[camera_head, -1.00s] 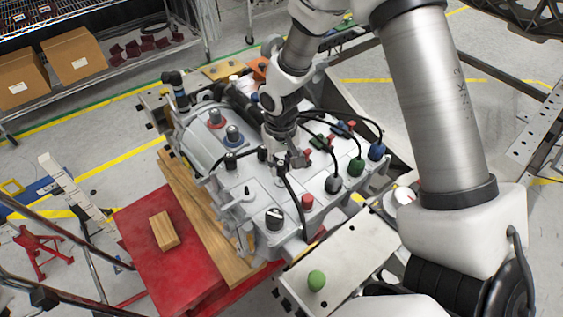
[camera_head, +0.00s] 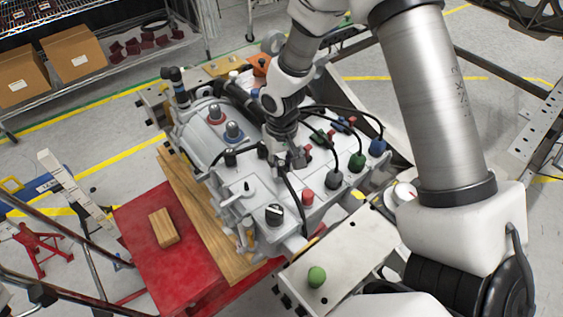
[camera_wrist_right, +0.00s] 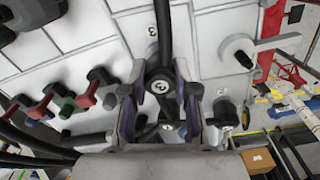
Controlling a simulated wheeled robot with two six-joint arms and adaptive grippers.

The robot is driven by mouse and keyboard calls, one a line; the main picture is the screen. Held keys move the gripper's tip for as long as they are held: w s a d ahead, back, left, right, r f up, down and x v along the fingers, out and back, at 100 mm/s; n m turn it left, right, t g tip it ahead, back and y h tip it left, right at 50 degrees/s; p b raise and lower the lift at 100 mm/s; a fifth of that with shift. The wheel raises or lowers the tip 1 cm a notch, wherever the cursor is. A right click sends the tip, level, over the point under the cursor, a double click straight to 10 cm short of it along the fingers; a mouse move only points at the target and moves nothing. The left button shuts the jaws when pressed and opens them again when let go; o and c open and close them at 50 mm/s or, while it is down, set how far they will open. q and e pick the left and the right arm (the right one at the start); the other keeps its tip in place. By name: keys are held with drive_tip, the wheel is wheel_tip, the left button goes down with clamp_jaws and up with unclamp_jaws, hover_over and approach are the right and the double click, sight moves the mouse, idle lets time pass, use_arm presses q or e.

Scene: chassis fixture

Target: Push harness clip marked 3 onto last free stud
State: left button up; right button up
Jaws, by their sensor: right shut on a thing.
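My right gripper (camera_head: 291,160) is low over the middle of the grey housing (camera_head: 245,200). In the right wrist view, its fingers (camera_wrist_right: 160,108) are shut around a dark round clip (camera_wrist_right: 161,86) with a pale mark that looks like a 3. A black cable (camera_wrist_right: 163,35) runs from this clip. A printed 3 (camera_wrist_right: 151,30) shows on the housing beside the cable. The stud under the clip is hidden, so I cannot tell whether they touch. Red (camera_wrist_right: 101,76) and green (camera_wrist_right: 62,99) clips sit in a row to the left. My left gripper is not in view.
Blue (camera_head: 377,147), dark green (camera_head: 357,162) and grey (camera_head: 333,180) cable plugs stand along the housing's right side. A red cap (camera_head: 307,197) and black knob (camera_head: 274,212) stand nearer. A wooden block (camera_head: 163,228) lies on the red surface (camera_head: 140,250).

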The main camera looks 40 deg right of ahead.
drive_tip(key=shift+f+b, duration=0.4)
drive_tip(key=shift+f, duration=0.3)
drive_tip(key=o, duration=0.9)
wheel_tip(320, 180, up, 6)
drive_tip(key=p, duration=0.5)
drive_tip(key=shift+r, duration=0.1)
